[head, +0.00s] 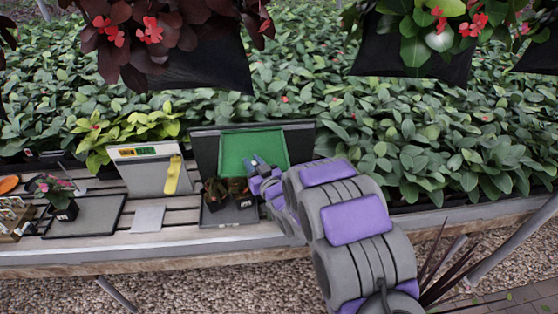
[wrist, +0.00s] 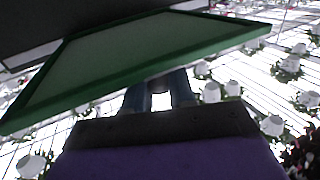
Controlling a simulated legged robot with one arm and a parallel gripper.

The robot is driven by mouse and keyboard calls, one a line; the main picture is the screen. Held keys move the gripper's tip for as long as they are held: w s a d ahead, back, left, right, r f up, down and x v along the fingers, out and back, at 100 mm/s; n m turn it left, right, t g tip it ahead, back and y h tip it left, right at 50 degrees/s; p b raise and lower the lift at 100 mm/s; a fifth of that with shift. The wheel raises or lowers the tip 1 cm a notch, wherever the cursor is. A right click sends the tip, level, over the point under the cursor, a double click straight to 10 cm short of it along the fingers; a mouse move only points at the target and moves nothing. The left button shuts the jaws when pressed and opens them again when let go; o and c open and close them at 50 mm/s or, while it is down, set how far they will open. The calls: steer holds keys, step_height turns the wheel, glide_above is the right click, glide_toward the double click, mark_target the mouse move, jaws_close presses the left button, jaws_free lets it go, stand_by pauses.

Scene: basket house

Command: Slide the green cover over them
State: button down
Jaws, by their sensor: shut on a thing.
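The green cover (head: 240,150) stands nearly upright in front of a dark panel (head: 205,150) at the back of the bench. In the wrist view the green-rimmed cover (wrist: 130,60) slants across the upper left, with its lower edge at my fingertips. My gripper (head: 258,170) is at the cover's lower right and is shut on its edge; my arm hides part of the contact. Small dark-leaved potted plants (head: 225,190) sit in a black tray (head: 215,217) below the cover. The cover is not above the plants.
Hanging planters (head: 200,70) are overhead. Dense foliage lies behind the bench.

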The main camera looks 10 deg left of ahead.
steer(key=s+a, duration=0.3)
steer(key=a, duration=0.8)
steer(key=shift+s+a+p, duration=0.25)
steer(key=shift+p, duration=0.2)
steer(key=c, duration=1)
jaws_free()
steer(key=shift+s+a, duration=0.1)
steer(key=shift+a, duration=0.1)
steer(key=shift+c, duration=0.2)
steer(key=shift+d, duration=0.1)
